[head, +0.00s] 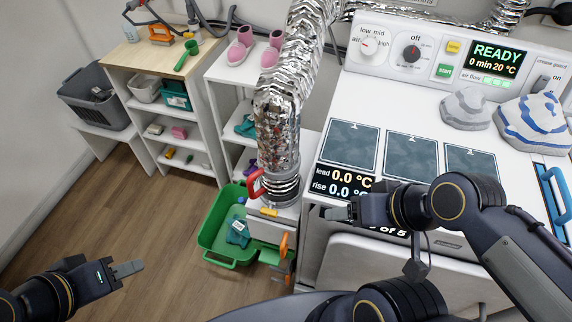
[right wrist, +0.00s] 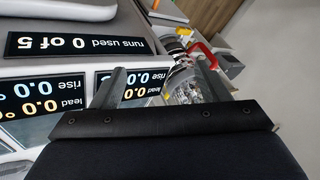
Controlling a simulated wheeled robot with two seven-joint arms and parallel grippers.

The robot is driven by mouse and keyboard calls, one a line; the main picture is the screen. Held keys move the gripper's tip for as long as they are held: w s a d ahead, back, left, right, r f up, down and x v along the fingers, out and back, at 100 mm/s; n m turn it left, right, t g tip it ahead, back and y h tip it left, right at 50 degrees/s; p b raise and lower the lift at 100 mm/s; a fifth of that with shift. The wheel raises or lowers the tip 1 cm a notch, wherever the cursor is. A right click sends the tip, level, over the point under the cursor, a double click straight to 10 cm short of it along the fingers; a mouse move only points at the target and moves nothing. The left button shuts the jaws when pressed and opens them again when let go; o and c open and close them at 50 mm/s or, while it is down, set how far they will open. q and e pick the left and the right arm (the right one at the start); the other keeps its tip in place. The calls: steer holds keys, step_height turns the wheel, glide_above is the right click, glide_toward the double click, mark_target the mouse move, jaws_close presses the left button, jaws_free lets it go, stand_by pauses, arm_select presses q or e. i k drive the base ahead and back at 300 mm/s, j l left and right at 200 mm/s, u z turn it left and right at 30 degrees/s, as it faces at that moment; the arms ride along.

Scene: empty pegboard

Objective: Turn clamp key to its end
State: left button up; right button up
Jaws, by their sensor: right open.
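The silver duct (head: 278,120) comes down to a ringed metal collar (head: 284,190) on a white stand. A red looped handle (head: 256,183), which looks like the clamp key, sticks out at the collar's left side. It also shows in the right wrist view (right wrist: 204,52), beyond the fingers. My right gripper (head: 338,213) is right of the collar and apart from the red handle. In the right wrist view its two fingers (right wrist: 162,84) stand wide apart with nothing gripped. My left gripper (head: 128,269) is low at the left over the floor, far from the duct; its finger gap is unclear.
The white machine (head: 350,85) with a READY display (head: 497,58) fills the right side. A green bin (head: 222,225) stands on the floor left of the stand. A yellow piece (head: 269,212) lies below the collar. Shelves (head: 165,100) stand at the back left. Floor at left is clear.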

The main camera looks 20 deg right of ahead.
mark_target(269, 211)
steer(key=j+z, duration=0.2)
steer(key=z, duration=0.25)
steer(key=j+z, duration=0.15)
steer(key=z, duration=0.25)
steer(key=j+z, duration=0.15)
steer(key=z, duration=0.3)
steer(key=k+j+z, duration=0.4)
steer(key=j, duration=0.35)
steer(key=k+j+z, duration=0.4)
steer(key=k+j, duration=0.8)
steer(key=i+z, duration=0.2)
steer(key=i, duration=0.55)
